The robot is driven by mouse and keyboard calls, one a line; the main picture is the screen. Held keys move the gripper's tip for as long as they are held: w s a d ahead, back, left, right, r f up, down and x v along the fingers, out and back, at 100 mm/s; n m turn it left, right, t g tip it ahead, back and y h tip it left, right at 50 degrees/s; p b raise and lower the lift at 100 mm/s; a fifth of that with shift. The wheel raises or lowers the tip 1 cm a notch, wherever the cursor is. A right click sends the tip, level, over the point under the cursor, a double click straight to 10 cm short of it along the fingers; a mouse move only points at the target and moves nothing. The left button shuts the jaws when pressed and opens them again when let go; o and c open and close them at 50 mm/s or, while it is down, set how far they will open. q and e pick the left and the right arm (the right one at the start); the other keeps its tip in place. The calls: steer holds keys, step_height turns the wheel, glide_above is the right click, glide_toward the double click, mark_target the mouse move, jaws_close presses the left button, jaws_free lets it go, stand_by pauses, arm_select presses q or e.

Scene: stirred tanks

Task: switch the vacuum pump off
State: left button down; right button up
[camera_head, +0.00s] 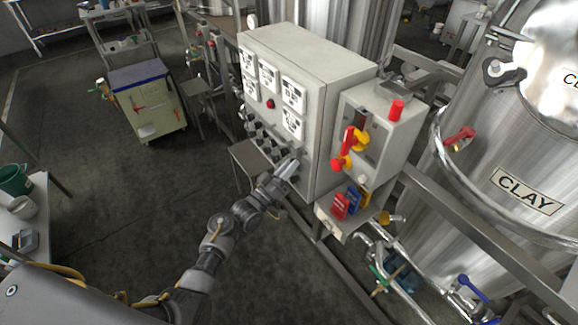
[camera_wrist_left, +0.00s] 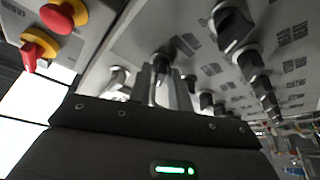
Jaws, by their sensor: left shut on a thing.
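The grey control cabinet (camera_head: 316,108) stands in the middle of the head view. Its front panel carries rows of black rotary knobs (camera_head: 262,140) below white gauges (camera_head: 268,76) and a red lamp (camera_head: 270,104). My left gripper (camera_head: 291,168) is at the lower right part of the knob rows. In the left wrist view the gripper (camera_wrist_left: 166,88) is shut on a black knob (camera_wrist_left: 161,63), which its fingers partly hide. More black knobs (camera_wrist_left: 232,22) line the panel beside it. The labels are too small to read, so I cannot tell which knob is the vacuum pump's.
A smaller box (camera_head: 375,125) with red and yellow switches adjoins the cabinet's right side. Below it is a shelf with red and blue tags (camera_head: 341,207). A steel tank marked CLAY (camera_head: 480,190) stands at right. Open floor lies left, before a cart (camera_head: 150,105).

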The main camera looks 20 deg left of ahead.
arm_select(q)
steer(key=c, duration=1.5)
jaws_free()
steer(key=b+v, duration=0.3)
steer(key=v, duration=0.8)
steer(key=shift+d, duration=0.1)
